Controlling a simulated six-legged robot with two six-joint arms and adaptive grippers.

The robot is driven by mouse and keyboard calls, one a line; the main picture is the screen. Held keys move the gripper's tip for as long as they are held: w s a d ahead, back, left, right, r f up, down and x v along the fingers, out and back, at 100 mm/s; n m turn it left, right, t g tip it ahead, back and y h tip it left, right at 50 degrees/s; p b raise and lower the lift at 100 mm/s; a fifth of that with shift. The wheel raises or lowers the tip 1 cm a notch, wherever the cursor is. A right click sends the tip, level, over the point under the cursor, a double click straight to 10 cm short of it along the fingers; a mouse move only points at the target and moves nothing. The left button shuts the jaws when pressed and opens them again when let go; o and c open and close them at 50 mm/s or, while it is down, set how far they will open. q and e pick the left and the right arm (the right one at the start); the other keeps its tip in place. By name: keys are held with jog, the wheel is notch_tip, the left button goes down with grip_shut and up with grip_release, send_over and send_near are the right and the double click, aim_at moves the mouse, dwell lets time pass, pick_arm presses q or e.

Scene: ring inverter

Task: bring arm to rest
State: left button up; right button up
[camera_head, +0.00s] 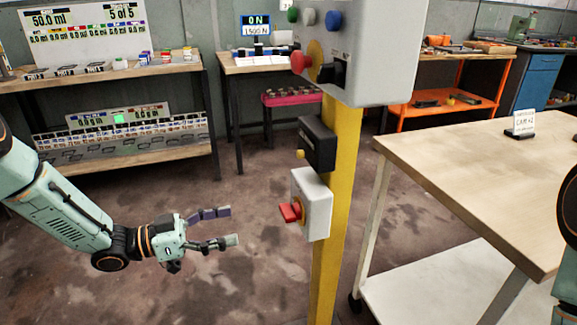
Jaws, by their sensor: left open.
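My left gripper (232,227) is open and empty, in the lower left of the head view. It hangs over the bare floor, left of a yellow post (335,215), and touches nothing. My left arm (65,212) comes in from the left edge. Only a small part of my right arm (568,215) shows at the right edge, and its gripper is out of view.
The post carries a grey control box (385,50), a black box (317,145) and a white box with a red switch (290,213). A wooden-topped table (470,170) stands at right. Shelves (110,78) and benches line the back wall. Floor around my left gripper is clear.

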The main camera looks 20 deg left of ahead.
pick_arm(q)
notch_tip(320, 180, down, 5)
jog(key=w+a+n+t+y, duration=0.1)
jog(key=w+n+t+y, duration=0.2)
jog(key=n+y, duration=0.3)
jog(key=s+d+f+n+g+y+p, duration=0.25)
jog(key=s+f+n+g+y, duration=0.2)
jog(key=s+f, duration=0.3)
jog(key=s+d+f+g+y+p, duration=0.1)
jog(key=s+g, duration=0.3)
jog(key=s, duration=0.9)
jog(key=s+d+f+g+y+p, duration=0.1)
jog(key=s+f+g+y+p, duration=0.1)
jog(key=s, duration=1.1)
jog(key=shift+s+d+f+n+g+y, duration=0.25)
jog(key=shift+d+f+n+g+y, duration=0.35)
jog(key=shift+g, duration=0.65)
jog(key=shift+a+r, duration=0.15)
